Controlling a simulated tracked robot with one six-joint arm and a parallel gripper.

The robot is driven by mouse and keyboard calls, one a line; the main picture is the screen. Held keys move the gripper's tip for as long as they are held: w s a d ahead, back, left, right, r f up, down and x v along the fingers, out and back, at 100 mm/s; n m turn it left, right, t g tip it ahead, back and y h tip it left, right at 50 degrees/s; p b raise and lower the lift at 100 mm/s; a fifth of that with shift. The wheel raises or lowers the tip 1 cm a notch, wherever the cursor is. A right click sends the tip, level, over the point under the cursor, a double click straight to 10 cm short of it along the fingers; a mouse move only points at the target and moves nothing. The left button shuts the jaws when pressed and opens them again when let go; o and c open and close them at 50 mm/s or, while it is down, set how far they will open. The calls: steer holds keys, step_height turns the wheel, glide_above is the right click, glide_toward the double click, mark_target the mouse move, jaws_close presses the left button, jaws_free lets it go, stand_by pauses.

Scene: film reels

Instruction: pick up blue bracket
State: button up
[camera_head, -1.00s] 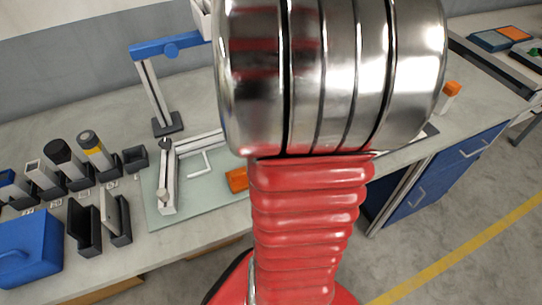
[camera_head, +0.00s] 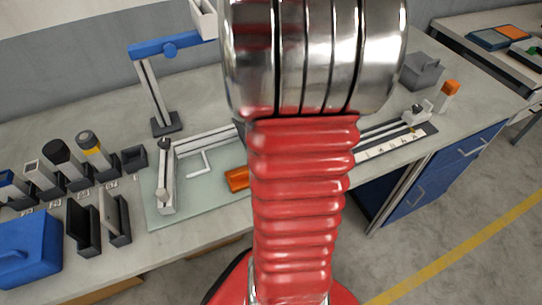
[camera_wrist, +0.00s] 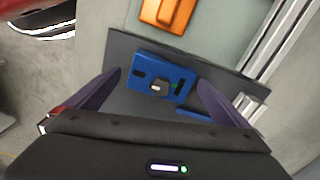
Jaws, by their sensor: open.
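My gripper (camera_wrist: 158,98) is open, with one dark finger to the left of the bracket and one to the right. The fingers appear apart from it, and I cannot tell how high they are above it. In the head view my own arm hides the bracket and the gripper.
An orange block (camera_wrist: 168,14) lies just beyond the dark surface; it also shows in the head view (camera_head: 237,179). Metal rails (camera_wrist: 277,38) run along the right. A blue-armed stand (camera_head: 152,85), a blue box (camera_head: 30,247) and several holders stand left on the bench.

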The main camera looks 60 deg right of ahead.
steer(key=shift+c, duration=0.4)
steer(key=c, duration=1.1)
steer(key=shift+r, duration=0.15)
step_height(320, 180, up, 10)
steer(key=shift+f, duration=0.1)
steer(key=shift+w, duration=0.1)
